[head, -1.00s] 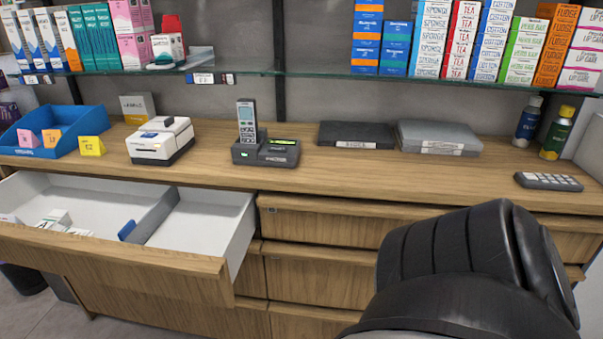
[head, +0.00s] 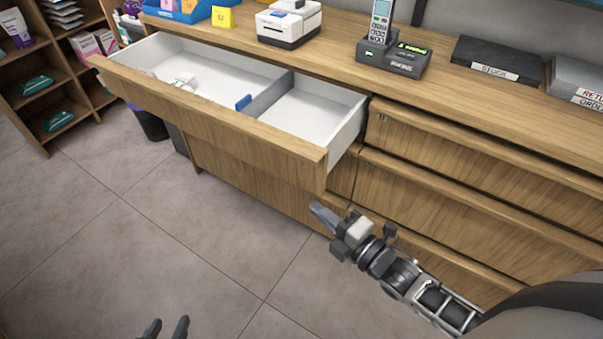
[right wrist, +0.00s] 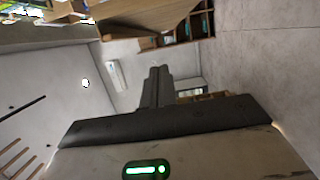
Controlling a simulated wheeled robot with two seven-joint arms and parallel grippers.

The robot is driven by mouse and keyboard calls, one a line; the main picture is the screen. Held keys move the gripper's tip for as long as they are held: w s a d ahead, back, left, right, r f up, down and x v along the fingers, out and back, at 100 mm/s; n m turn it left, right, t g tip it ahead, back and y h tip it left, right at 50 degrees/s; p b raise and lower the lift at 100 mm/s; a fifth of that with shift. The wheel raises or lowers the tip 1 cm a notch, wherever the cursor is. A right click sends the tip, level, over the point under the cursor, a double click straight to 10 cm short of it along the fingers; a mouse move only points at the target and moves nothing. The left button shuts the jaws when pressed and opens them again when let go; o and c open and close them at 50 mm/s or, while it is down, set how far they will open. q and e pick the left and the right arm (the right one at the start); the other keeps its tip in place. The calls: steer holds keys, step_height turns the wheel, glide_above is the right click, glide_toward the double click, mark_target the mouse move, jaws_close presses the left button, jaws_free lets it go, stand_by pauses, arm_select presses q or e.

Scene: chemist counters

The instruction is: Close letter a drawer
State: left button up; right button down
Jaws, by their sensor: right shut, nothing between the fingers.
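A wooden drawer (head: 215,122) in the counter's top row stands pulled out at the left in the head view. Its white inside has a grey divider, with small boxes and a blue piece in it. I cannot read a letter on its front. My right gripper (head: 318,212) is shut and empty, just below the drawer's near right corner in the picture and apart from its front. Its closed fingers (right wrist: 157,85) also show in the right wrist view. My left gripper (head: 166,329) is open and empty over the floor at the bottom edge, well away from the drawer.
Closed drawers (head: 450,155) lie to the right of the open one. The counter top (head: 450,88) carries a phone (head: 382,35), a label printer (head: 288,22) and dark trays (head: 497,60). A shelf unit (head: 50,95) stands at far left. The floor (head: 130,230) before the drawer is clear.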

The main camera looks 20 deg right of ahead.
mark_target(301, 176)
steer(key=w, duration=0.7)
steer(key=w+a, duration=0.1)
steer(key=w, duration=0.2)
steer(key=shift+w, duration=0.15)
arm_select(q)
steer(key=shift+w+r, duration=0.15)
steer(key=shift+r, duration=0.05)
arm_select(e)
steer(key=shift+w+d, duration=0.25)
steer(key=shift+d, duration=0.15)
